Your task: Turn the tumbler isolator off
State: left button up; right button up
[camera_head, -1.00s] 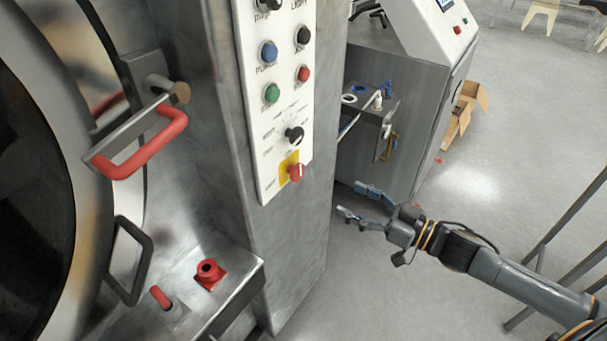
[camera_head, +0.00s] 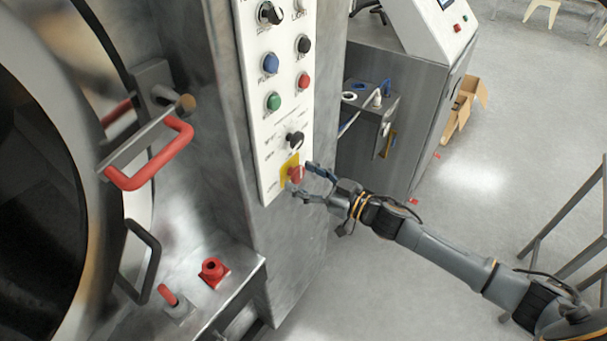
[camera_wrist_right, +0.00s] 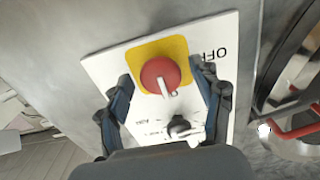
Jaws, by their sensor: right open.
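The tumbler isolator (camera_head: 295,174) is a red rotary knob on a yellow plate at the bottom of the white control panel. My right gripper (camera_head: 304,180) is open at the knob, with its fingers pointing at the panel. In the right wrist view the red knob (camera_wrist_right: 160,75) shows between and just beyond the two open fingers (camera_wrist_right: 168,95); I cannot tell whether they touch it. A pale handle bar on the knob points toward the bottom of that view. The word "OFF" stands beside the yellow plate. My left gripper is not in view.
A black selector knob (camera_head: 294,139) sits just above the isolator, with several coloured buttons higher on the panel (camera_head: 265,190). A red door handle (camera_head: 152,165) juts out at the left. A steel ledge (camera_head: 235,290) lies below. Open floor (camera_head: 440,230) is to the right.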

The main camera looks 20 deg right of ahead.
jog(key=c, duration=1.1)
jog(key=n, duration=0.4)
jog(key=shift+w+n+b, duration=0.1)
jog(key=shift+n+b, duration=0.3)
jog(key=n+b, duration=0.1)
jog(key=n, duration=0.3)
jog(key=shift+n, duration=0.3)
jog(key=n+b, duration=0.1)
jog(key=n, duration=0.3)
jog(key=shift+n, duration=0.3)
jog(key=shift+r+n+b, duration=0.1)
jog(key=shift+n+b, duration=0.6)
jog(key=shift+n, duration=1.2)
